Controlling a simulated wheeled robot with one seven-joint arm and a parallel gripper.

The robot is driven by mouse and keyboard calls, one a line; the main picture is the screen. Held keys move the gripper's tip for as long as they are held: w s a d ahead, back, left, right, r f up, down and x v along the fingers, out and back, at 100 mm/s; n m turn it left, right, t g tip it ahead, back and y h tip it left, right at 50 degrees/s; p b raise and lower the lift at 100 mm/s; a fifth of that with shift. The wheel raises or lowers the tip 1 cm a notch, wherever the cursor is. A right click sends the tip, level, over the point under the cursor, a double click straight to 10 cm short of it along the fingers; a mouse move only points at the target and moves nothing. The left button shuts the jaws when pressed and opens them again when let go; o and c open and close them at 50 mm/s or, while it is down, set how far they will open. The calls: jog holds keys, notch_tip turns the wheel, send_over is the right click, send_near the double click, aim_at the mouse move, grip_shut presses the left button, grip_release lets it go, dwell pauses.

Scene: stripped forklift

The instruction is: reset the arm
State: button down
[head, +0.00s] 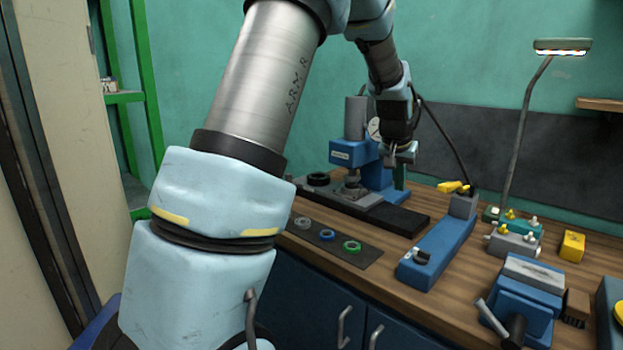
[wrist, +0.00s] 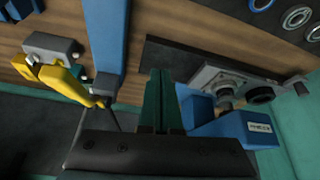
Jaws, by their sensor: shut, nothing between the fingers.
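My arm crosses the head view from the lower left up to the top and down to the right. My gripper (head: 401,178) hangs above the workbench (head: 400,290), beside the blue press. In the wrist view its green fingers (wrist: 160,76) are together with nothing between them. They appear apart from the bench and the objects on it.
The blue press (head: 355,152) is close left of my gripper. A blue long-bodied tool (head: 440,242) with a yellow lever (head: 453,187) stands to the right. A lamp (head: 520,120), vise (head: 520,300) and yellow block (head: 572,245) are further right. Rings (head: 327,236) lie on a dark mat (head: 370,257) in front.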

jog(key=s+a+f+n+y+b, duration=0.1)
jog(key=s+a+f, duration=0.1)
jog(key=a, duration=0.3)
jog(key=s+a+f+n+g+b, duration=0.1)
jog(key=s+a+f, duration=0.1)
jog(key=a, duration=0.3)
jog(key=s+a+f+y+b, duration=0.1)
jog(key=s+a+f, duration=0.2)
jog(key=a, duration=0.3)
jog(key=s+a+f+n+g+b, duration=0.1)
jog(key=s+a+f, duration=0.2)
jog(key=s+a, duration=0.3)
jog(key=s+a+f+n+b, duration=0.2)
jog(key=s+a+f, duration=0.1)
jog(key=s+a, duration=0.3)
jog(key=shift+s+a+f+g+y, duration=0.3)
jog(key=shift+s+a+f+g, duration=0.1)
jog(key=shift+s, duration=0.8)
jog(key=shift+d, duration=0.15)
